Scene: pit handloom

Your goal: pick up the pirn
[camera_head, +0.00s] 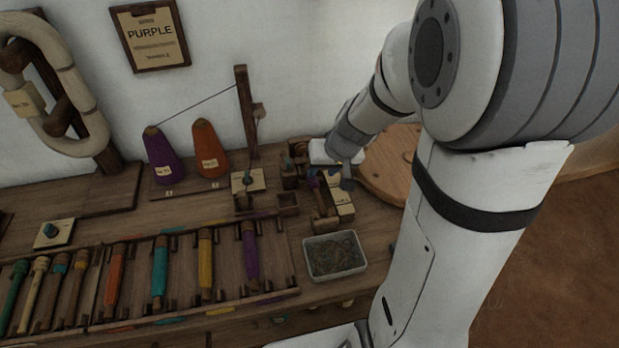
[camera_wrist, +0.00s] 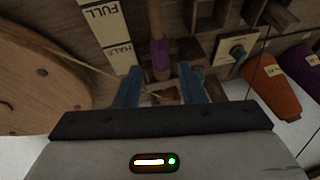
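A pirn with a band of purple yarn on a wooden shaft (camera_wrist: 161,58) lies in the winder, seen in the wrist view. It also shows as a small purple piece in the head view (camera_head: 314,181). My gripper (camera_wrist: 160,84) is open, with one blue finger on each side of the pirn's line. The pirn's purple end lies between and just beyond the fingertips, with a gap on both sides. In the head view my gripper (camera_head: 340,172) is at the winder, pointing down, and partly hides it.
A FULL/HALF gauge board (camera_wrist: 112,35) stands beside the pirn. A round wooden wheel (camera_head: 388,165) is close on the right. Purple (camera_head: 162,155) and orange (camera_head: 209,148) cones, a thread post (camera_head: 246,110), a rack of several coloured pirns (camera_head: 140,318) and a scrap tray (camera_head: 334,256) are nearby.

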